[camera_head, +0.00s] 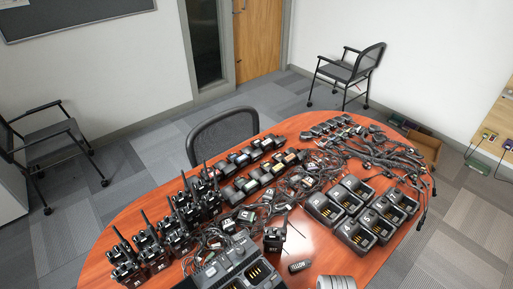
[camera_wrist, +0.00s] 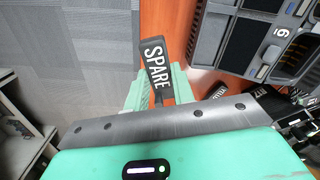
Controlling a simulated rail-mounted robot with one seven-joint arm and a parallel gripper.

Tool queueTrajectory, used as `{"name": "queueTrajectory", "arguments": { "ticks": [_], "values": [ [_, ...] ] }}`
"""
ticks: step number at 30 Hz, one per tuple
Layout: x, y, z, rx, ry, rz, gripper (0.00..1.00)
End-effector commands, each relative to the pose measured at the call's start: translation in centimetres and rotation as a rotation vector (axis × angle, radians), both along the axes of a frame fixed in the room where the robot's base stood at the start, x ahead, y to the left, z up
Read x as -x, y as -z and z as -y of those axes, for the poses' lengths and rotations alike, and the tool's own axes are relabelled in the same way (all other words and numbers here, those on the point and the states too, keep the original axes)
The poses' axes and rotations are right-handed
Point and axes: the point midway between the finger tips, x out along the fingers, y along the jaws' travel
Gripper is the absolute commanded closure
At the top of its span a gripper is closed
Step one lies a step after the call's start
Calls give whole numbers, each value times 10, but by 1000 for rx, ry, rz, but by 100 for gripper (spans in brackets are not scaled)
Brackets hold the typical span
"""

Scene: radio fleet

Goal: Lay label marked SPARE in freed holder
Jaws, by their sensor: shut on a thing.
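In the wrist view, my gripper (camera_wrist: 160,94) is shut on the black label (camera_wrist: 154,58) with white letters reading SPARE. The label stands out beyond the green fingers, over the table's edge region. A grey charger unit (camera_wrist: 226,58) is at the upper right of that view, apart from the label. In the head view, the multi-slot charger (camera_head: 212,270) is at the near table edge. I cannot make out an empty label holder. My gripper does not show in the head view.
The oval wooden table (camera_head: 120,226) is crowded with upright radios (camera_head: 150,243), tangled cables (camera_head: 290,195) and single chargers (camera_head: 362,212). A small black lettered item (camera_head: 299,266) lies right of the charger. A bare strip (camera_head: 318,240) lies between charger and single chargers.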

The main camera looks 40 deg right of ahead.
Motion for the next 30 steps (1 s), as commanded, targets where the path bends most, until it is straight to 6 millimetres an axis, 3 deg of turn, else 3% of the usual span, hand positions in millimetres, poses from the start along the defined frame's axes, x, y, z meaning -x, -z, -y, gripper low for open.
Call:
{"name": "queueTrajectory", "arguments": {
  "ticks": [1,5,9,15,18,21,24,30],
  "values": [
    [-18,-36,-14,1,-76,2,97],
    [-64,-94,-60,0,-310,6,97],
    [-108,-158,-123,0,-584,7,97],
    [-147,-238,-217,3,-944,2,97],
    [-155,-264,-252,5,-1074,-1,97],
    [-159,-279,-276,7,-1159,-3,97],
    [-160,-284,-288,7,-1203,-5,97],
    [-160,-282,-290,7,-1213,-5,97]
  ]
}}
